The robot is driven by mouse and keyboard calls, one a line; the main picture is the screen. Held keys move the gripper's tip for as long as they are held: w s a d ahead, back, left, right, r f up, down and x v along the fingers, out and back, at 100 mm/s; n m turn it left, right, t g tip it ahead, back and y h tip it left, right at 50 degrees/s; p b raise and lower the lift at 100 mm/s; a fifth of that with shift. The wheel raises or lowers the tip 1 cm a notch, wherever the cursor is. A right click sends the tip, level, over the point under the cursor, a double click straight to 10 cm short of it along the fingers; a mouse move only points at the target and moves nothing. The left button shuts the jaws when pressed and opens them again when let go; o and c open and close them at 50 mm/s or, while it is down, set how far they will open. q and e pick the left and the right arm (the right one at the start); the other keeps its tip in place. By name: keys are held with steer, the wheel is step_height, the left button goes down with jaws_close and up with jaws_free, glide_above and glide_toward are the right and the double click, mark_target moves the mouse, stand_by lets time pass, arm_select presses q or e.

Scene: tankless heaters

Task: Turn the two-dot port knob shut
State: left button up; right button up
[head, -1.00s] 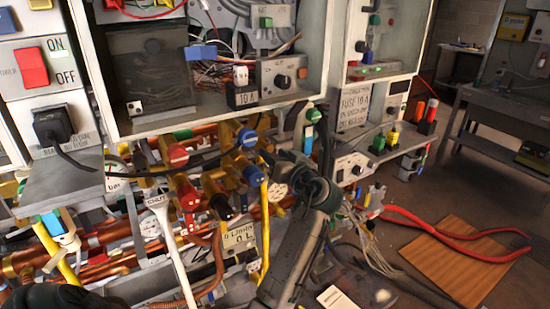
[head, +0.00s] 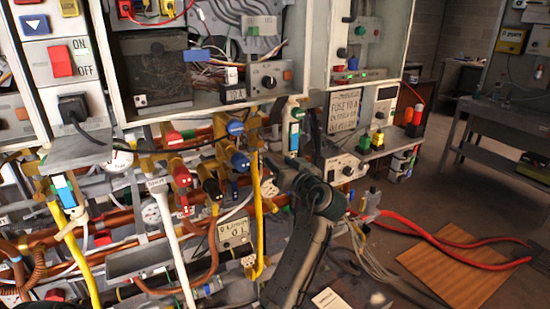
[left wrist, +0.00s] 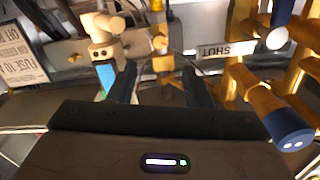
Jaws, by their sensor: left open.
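A blue knob with two white dots on its face (left wrist: 290,130) sits on a yellow fitting at the lower right of the left wrist view. In the head view an upper blue knob (head: 236,128) and a lower blue knob (head: 240,160) stand on the yellow valves; their dots are too small to tell apart. My left gripper (head: 280,172) is right of them, partly hidden by its own wrist. In the left wrist view its fingers (left wrist: 158,88) are spread and empty, with the dotted knob outside them. An upside-down SHUT label (left wrist: 227,50) lies beyond the fingers. My right gripper is not in view.
A white fitting with a blue handle (left wrist: 105,75) is close beyond one finger. A red knob (head: 181,175), a white lever (head: 170,230) and a yellow pipe (head: 257,210) crowd the left side.

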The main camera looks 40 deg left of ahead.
mark_target(261, 146)
arm_select(q)
steer(key=w+a+n+p, duration=0.1)
steer(key=a+n, duration=0.2)
steer(key=n, duration=0.2)
steer(key=w+a+n+p, duration=0.1)
steer(key=a+n+p, duration=0.1)
steer(key=a+n, duration=0.1)
steer(key=w+a+n+p, duration=0.2)
steer(key=a+n, duration=0.1)
steer(key=n, duration=0.3)
steer(key=shift+w+r+n, duration=0.1)
steer(key=shift+r+n, duration=0.05)
steer(key=shift+n, duration=0.15)
steer(key=shift+w+a, duration=0.2)
steer(key=shift+a, duration=0.2)
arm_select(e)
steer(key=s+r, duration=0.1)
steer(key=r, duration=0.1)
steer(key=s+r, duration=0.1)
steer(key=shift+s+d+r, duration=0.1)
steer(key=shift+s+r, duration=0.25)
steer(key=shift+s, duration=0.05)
arm_select(q)
jaws_close()
steer(key=shift+f, duration=0.2)
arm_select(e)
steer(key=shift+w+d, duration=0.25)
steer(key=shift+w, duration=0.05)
